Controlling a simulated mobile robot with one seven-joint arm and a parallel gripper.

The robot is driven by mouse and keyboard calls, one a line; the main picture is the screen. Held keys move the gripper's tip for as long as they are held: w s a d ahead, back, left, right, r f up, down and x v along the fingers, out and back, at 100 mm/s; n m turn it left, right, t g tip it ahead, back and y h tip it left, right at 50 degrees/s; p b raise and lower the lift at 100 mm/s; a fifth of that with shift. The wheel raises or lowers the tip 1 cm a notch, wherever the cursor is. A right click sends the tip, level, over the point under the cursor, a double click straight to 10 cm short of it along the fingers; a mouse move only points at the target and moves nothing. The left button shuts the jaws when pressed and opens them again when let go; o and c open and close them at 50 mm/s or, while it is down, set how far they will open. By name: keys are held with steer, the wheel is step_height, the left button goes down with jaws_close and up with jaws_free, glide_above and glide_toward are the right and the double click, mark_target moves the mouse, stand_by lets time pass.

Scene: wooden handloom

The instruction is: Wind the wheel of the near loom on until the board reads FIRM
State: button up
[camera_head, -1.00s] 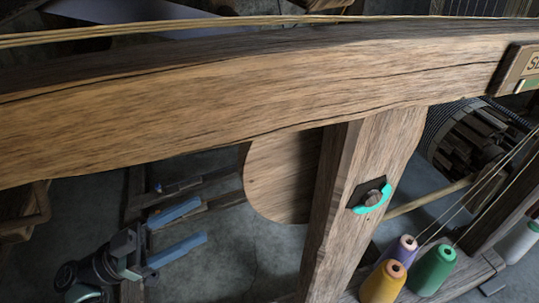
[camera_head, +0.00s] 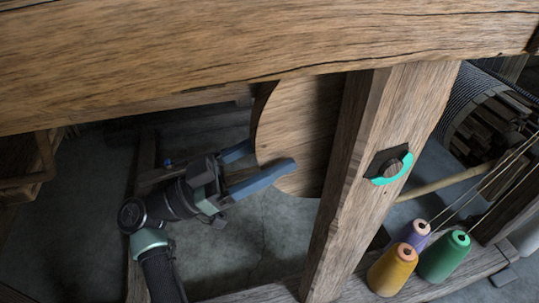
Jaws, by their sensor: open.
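The wheel (camera_head: 305,125) is a round wooden disc below the thick top beam, partly hidden by the beam and the post at its right. My gripper (camera_head: 271,157) comes from the lower left with its two blue fingers apart. The nearer finger overlaps the lower left of the wheel in the picture. The farther finger ends at the wheel's left edge. The rim appears to lie between the fingers, but I cannot tell whether either touches it. The board's reading is not in view.
The wooden top beam (camera_head: 230,55) crosses above the wheel. The post (camera_head: 345,200) stands close at right and bears a dark plate with a turquoise arc (camera_head: 393,170). Yellow (camera_head: 391,270), green (camera_head: 444,256) and purple (camera_head: 414,235) thread cones stand at lower right.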

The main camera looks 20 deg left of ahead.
jaws_close()
stand_by(0.4)
stand_by(1.1)
